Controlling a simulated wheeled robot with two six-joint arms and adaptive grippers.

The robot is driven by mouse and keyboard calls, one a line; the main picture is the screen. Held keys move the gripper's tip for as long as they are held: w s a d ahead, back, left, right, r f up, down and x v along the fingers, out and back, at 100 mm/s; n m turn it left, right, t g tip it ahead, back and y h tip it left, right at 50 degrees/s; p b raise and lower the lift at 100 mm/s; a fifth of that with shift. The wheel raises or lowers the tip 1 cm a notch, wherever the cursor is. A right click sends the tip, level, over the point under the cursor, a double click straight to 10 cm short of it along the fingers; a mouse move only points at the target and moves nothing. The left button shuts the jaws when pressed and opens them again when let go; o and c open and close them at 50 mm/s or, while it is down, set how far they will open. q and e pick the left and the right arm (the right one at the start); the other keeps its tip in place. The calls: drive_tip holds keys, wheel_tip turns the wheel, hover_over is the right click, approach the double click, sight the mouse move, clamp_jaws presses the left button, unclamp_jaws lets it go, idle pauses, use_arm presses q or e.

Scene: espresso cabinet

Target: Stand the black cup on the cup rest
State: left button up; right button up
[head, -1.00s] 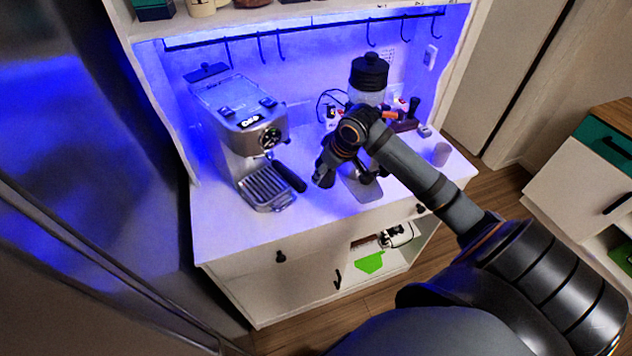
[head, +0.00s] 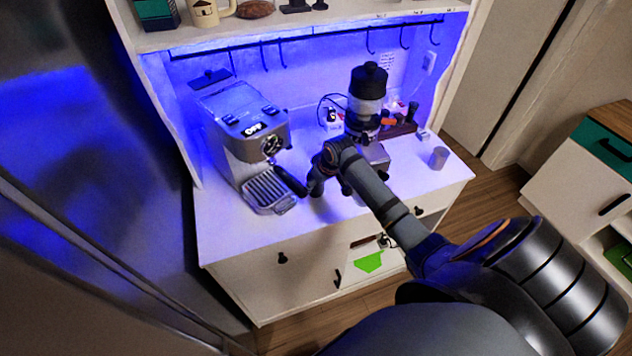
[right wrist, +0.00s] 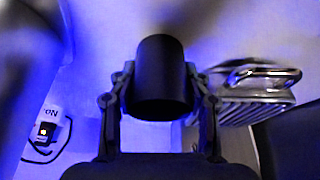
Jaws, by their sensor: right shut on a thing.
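The black cup (right wrist: 162,78) is between the fingers of my right gripper (right wrist: 160,100) in the right wrist view, and the gripper is shut on it. In the head view my right gripper (head: 316,184) is above the counter, just right of the espresso machine's black handle. I cannot clearly tell the cup from the dark fingers there. The espresso machine's slatted metal tray (head: 268,188), which looks like the cup rest, is to the left of the gripper. The tray also shows at the right of the right wrist view (right wrist: 255,95), apart from the cup. My left gripper is not in view.
The espresso machine (head: 245,130) stands on the white counter (head: 235,235). Its black handle (head: 290,181) sticks out between the tray and my gripper. A grinder (head: 367,95) stands behind my arm, and a small grey cup (head: 438,157) is at the right. The front counter strip is clear.

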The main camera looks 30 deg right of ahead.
drive_tip(key=o, duration=1.2)
drive_tip(key=shift+f, duration=0.1)
